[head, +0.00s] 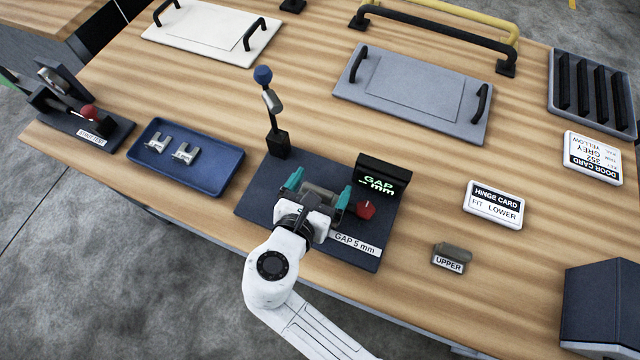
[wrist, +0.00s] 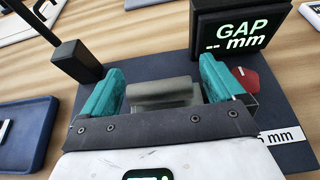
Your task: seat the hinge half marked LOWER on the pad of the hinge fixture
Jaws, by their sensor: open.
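The hinge fixture is a dark base plate (head: 262,205) with a black display (head: 381,176) reading "GAP -- mm" and a "GAP 5 mm" label. My gripper (head: 318,190) is over the middle of it, teal fingers apart. Between the fingers lies a grey hinge half (wrist: 160,93) with a rounded top edge; a finger stands on each side. No marking shows on this piece. The pad under it is hidden, so I cannot tell how fully it sits. The hinge half marked UPPER (head: 451,259) lies on the table to the right.
A lever with a blue knob (head: 263,75) rises behind the fixture; a red knob (head: 365,209) is close to the right finger. A blue tray (head: 205,180) with two metal parts stands left. The hinge card (head: 494,205) reads "FIT LOWER". Wood is clear behind the fixture.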

